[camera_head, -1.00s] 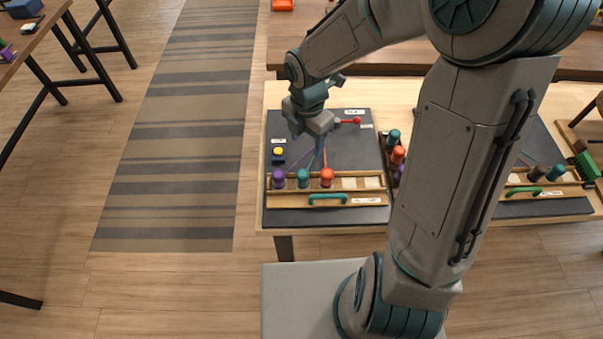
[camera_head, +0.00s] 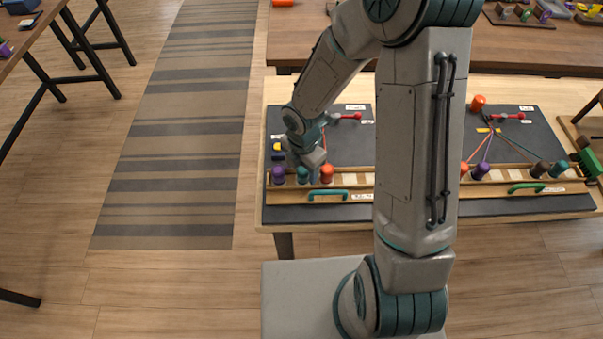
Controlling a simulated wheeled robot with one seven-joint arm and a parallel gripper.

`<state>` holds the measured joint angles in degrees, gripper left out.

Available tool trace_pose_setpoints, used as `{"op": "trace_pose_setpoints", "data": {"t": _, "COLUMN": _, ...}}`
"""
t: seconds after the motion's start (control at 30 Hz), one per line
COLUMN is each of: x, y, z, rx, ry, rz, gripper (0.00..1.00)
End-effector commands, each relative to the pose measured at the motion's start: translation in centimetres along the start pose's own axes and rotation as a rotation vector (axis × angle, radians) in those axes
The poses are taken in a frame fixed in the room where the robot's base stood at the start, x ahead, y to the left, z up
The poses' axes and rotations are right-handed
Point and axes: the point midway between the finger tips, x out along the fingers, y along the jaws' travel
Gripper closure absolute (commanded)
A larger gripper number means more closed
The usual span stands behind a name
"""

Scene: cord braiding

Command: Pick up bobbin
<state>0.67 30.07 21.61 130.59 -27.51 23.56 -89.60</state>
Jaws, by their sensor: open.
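Three bobbins stand in a row in the wooden rack (camera_head: 365,195) on the left black board: a purple one (camera_head: 278,176), a teal one (camera_head: 303,175) and an orange one (camera_head: 327,174). My gripper (camera_head: 312,174) is low over this row, close to the teal and orange bobbins. It is open. Its fingers are small and partly hidden, so I cannot tell whether they touch or surround a bobbin.
My arm hides the middle of the table. A second board (camera_head: 530,208) on the right bears orange, purple and dark bobbins (camera_head: 481,170) with cords. A teal handle (camera_head: 327,195) is on the left rack's front. A striped rug (camera_head: 180,140) lies left.

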Motion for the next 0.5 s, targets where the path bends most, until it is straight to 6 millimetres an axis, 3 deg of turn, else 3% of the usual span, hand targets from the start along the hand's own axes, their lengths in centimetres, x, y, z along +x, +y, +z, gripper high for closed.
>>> {"op": "trace_pose_setpoints", "data": {"t": 0.27, "x": 0.39, "y": 0.0, "z": 0.02, "rx": 0.0, "ry": 0.0, "rz": 0.001, "gripper": 0.43}}
{"op": "trace_pose_setpoints", "data": {"t": 0.43, "x": 0.37, "y": 0.01, "z": 0.03, "rx": 0.0, "ry": 0.0, "rz": 0.001, "gripper": 0.87}}
{"op": "trace_pose_setpoints", "data": {"t": 0.5, "x": 0.37, "y": 0.01, "z": 0.03, "rx": 0.0, "ry": 0.0, "rz": 0.001, "gripper": 0.92}}
